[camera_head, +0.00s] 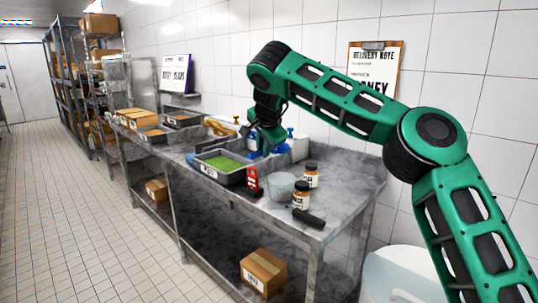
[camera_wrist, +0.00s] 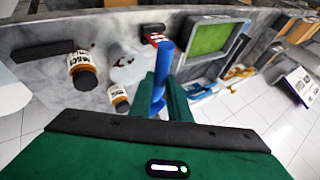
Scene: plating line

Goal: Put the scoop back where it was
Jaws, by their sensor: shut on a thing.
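My gripper (camera_head: 265,143) is over the back of the steel table, just beyond the tray of green food. In the wrist view its two green fingers (camera_wrist: 160,94) are shut on the blue handle of a scoop (camera_wrist: 162,64). The scoop points away from the palm, and its far end shows beside a red block. In the head view a bit of blue (camera_head: 254,154) shows under the gripper, beside the green tray (camera_head: 246,176). I cannot tell whether the scoop touches the table.
Blue-topped bottles (camera_head: 290,134) and a yellow-handled tool (camera_head: 222,128) are near the wall.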

